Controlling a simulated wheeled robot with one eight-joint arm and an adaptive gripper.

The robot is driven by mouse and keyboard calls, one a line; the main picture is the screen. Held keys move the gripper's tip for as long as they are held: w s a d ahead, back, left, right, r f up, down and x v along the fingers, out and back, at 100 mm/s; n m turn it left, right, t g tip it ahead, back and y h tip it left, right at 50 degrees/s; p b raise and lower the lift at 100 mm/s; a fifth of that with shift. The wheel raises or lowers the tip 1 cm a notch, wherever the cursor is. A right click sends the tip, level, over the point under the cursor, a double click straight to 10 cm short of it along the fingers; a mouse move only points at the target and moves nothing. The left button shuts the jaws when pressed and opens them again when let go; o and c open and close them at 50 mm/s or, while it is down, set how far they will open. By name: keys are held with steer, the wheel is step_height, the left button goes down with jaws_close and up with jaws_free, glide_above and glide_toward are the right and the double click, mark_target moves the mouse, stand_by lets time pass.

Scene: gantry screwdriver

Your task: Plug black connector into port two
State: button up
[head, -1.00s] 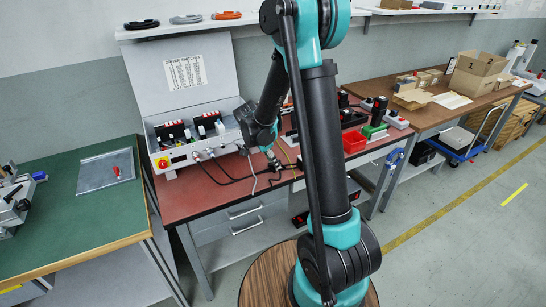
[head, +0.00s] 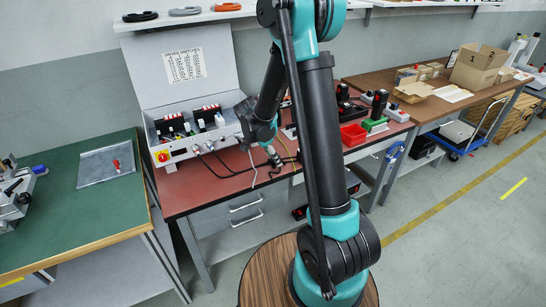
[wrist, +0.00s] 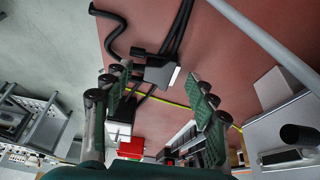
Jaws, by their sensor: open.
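My gripper (head: 273,157) is over the front of the red-brown bench, right of the grey control box (head: 180,152). In the wrist view my gripper (wrist: 163,102) has its two green-padded fingers apart. A dark connector (wrist: 158,72) with a pale end face and black cables lies just beyond the fingertips, roughly between them; I cannot tell whether it touches either finger. A smaller black plug end shows beside it. The box front has a red-and-yellow switch and several leads plugged in. Port numbers are too small to read, and my arm hides the box's right end.
Black cables (head: 228,170) run across the bench top (head: 190,193). A red bin (head: 353,135) and several switch units stand right of my arm. A green table (head: 80,220) is at left, and a brown table with cartons (head: 478,68) is at right.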

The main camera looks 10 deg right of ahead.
steer(key=v, duration=1.2)
steer(key=s+d+f+n+t+y, duration=0.1)
steer(key=s+d+f+n, duration=0.1)
steer(key=s, duration=0.5)
steer(key=s+d+f+n+t+y, duration=0.1)
steer(key=s+d+n+y, duration=0.1)
steer(key=s+d+n, duration=0.2)
steer(key=s+d+f+n+y, duration=0.1)
steer(key=s+d+f+n, duration=0.1)
steer(key=s+n, duration=0.6)
steer(key=shift+s+d+f+t, duration=0.4)
steer(key=shift+s+d, duration=0.15)
steer(key=shift+s, duration=0.6)
